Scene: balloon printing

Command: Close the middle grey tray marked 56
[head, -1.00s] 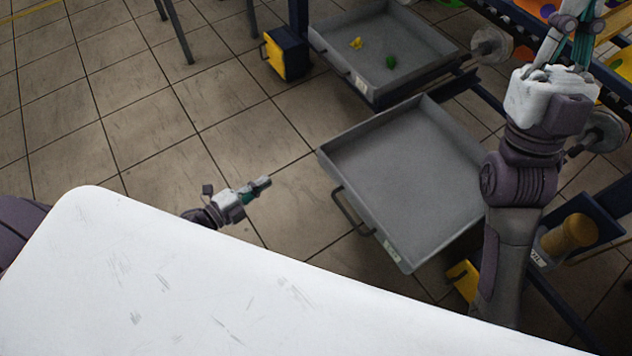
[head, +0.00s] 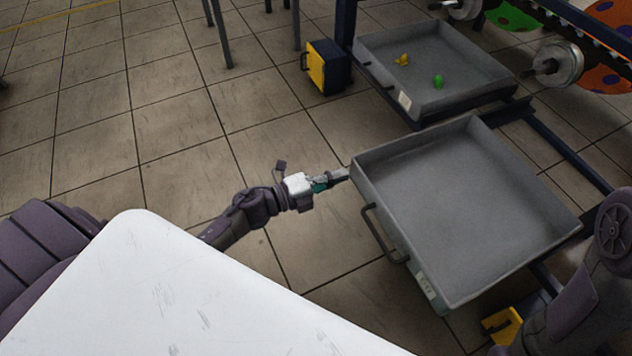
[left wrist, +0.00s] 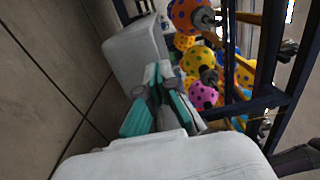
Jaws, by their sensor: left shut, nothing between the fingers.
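A large empty grey tray (head: 470,210) stands pulled out at the right of the head view. Its dark handle (head: 383,235) and a small label (head: 427,287) are on the front wall; the number is too small to read. My left gripper (head: 343,174) is shut and empty, just left of the tray's far front corner, near the rim; I cannot tell whether it touches. In the left wrist view, the shut fingers (left wrist: 160,72) point toward a grey box-like surface (left wrist: 137,52), probably a tray. My right gripper is out of view; only part of that arm shows.
Another grey tray (head: 470,88) behind holds small yellow (head: 402,60) and green (head: 438,81) pieces. A yellow-fronted blue box (head: 327,67) stands left of it. The white surface (head: 180,300) fills the lower left. Tiled floor left of the trays is open. Dotted balloons (left wrist: 202,58) hang in the rack.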

